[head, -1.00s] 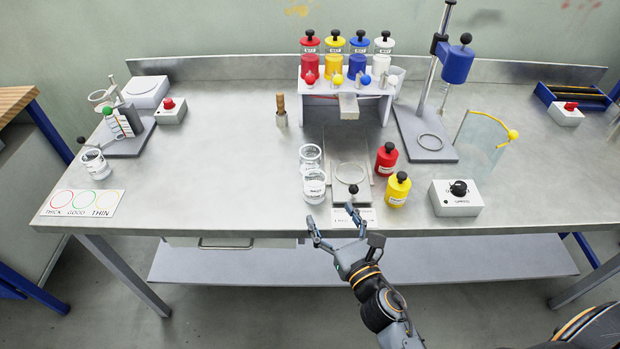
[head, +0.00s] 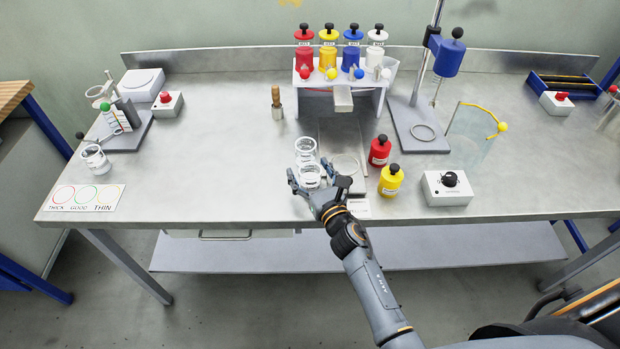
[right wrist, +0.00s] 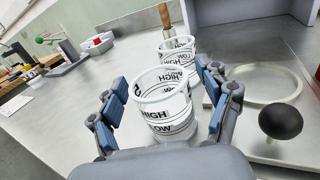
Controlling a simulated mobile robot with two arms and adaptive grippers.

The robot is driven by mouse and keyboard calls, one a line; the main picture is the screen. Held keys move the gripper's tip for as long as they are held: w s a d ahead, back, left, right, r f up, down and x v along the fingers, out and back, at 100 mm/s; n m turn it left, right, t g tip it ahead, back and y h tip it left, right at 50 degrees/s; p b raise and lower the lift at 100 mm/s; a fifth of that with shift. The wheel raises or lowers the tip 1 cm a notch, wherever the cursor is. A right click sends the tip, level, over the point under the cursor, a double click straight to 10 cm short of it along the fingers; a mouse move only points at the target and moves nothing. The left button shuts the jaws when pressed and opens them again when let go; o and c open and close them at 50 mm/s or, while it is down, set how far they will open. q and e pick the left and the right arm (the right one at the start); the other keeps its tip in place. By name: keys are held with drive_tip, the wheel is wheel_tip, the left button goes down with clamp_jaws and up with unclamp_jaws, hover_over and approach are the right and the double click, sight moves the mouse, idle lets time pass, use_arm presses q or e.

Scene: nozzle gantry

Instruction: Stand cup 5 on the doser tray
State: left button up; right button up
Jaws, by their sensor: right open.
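Two clear cups stand one behind the other left of the doser tray (head: 341,132). The front cup (head: 311,172) also shows in the right wrist view (right wrist: 163,100), with black HIGH and LOW marks. The rear cup (head: 305,148) stands just behind it. I cannot read a number on either, so I cannot tell which is cup 5. My right gripper (head: 313,182) is open, its fingers on both sides of the front cup. In the right wrist view the tray shows a ring (right wrist: 262,84) and a black knob (right wrist: 280,121). My left gripper is out of view.
Red (head: 379,151) and yellow (head: 390,180) bottles stand right of the tray. The dispenser gantry (head: 340,75) is behind it. A black-knobbed control box (head: 446,188) is further right. Another cup (head: 96,158) stands by the left apparatus.

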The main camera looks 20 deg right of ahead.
drive_tip(key=shift+s, duration=0.1)
drive_tip(key=c, duration=1.3)
drive_tip(key=shift+r, duration=0.1)
drive_tip(key=shift+c, duration=0.2)
